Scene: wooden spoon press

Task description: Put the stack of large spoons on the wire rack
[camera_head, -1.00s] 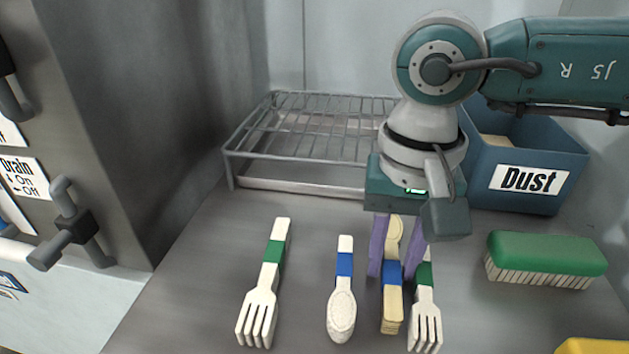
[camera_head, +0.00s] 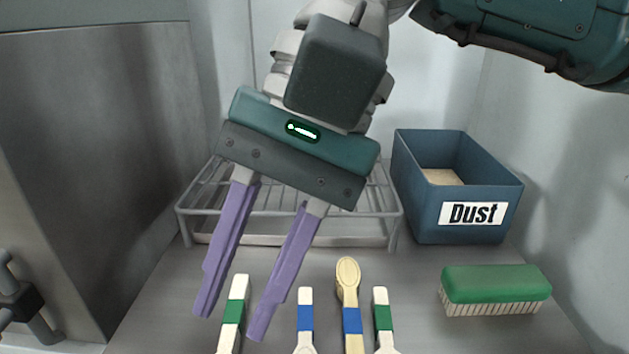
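The blue-banded utensils on the grey worktop are a pale wooden stack (camera_head: 347,292) with a spoon bowl at its far end and a white stack (camera_head: 305,322) left of it, cut off below. I cannot tell which is the large-spoon stack. The wire rack (camera_head: 365,216) stands behind them, partly hidden by my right gripper. My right gripper (camera_head: 229,324) is open, its purple fingers wide apart and tilted. A green-banded utensil (camera_head: 236,288) shows between the fingertips; the fingers appear nearer the camera than it. My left gripper is out of view.
Another green-banded utensil (camera_head: 382,318) lies right of the wooden stack. A blue Dust bin (camera_head: 425,213) stands right of the rack. A green brush (camera_head: 496,285) lies in front of the bin. Grey cabinet walls bound the left and right sides.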

